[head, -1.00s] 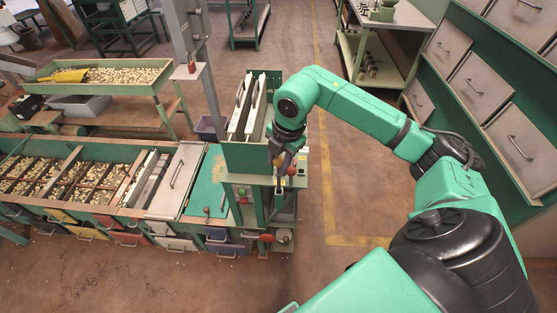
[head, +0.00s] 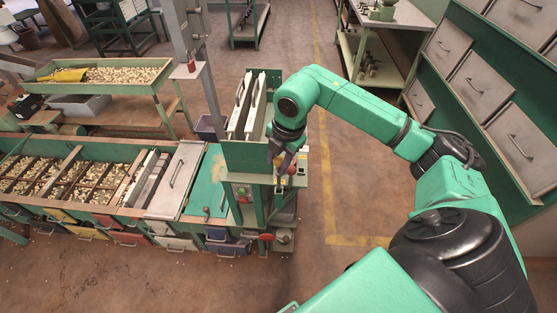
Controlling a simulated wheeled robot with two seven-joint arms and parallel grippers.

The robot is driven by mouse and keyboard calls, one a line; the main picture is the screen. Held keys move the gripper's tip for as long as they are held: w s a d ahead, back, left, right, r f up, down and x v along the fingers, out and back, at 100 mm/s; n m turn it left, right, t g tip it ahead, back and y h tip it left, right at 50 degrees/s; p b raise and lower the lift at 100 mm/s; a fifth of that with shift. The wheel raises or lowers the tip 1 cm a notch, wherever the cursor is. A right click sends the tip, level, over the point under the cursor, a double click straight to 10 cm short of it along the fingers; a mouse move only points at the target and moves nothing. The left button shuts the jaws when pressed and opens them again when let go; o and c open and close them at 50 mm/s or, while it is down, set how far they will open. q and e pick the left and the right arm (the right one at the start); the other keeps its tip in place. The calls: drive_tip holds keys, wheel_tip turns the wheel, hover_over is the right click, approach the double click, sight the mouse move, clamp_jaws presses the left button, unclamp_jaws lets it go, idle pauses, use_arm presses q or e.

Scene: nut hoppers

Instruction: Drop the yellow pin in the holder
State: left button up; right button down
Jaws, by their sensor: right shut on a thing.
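My right gripper (head: 281,170) points down over the small ledge at the right side of the green machine stand. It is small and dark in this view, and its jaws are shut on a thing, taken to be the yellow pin. A small yellow patch (head: 280,184) shows just below the fingertips; I cannot tell whether it is the pin or part of the stand. The holder cannot be made out clearly at this size and is partly hidden by the gripper. My left gripper is out of view.
The green hopper box (head: 246,154) with upright white plates stands close left of my right gripper. A red knob (head: 292,170) sits close to its right. A long bench (head: 120,212) with nut compartments runs left. The floor to the right is open.

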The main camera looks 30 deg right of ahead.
sight(280, 175)
drive_tip(key=shift+f+b, duration=3.3)
drive_tip(key=shift+f, duration=0.8)
drive_tip(key=shift+c, duration=2.2)
unclamp_jaws()
drive_tip(key=shift+r, duration=0.1)
wheel_tip(280, 175, up, 14)
drive_tip(key=s, duration=0.2)
drive_tip(key=shift+s+d, duration=0.3)
drive_tip(key=shift+d, duration=0.15)
drive_tip(key=shift+r, duration=0.1)
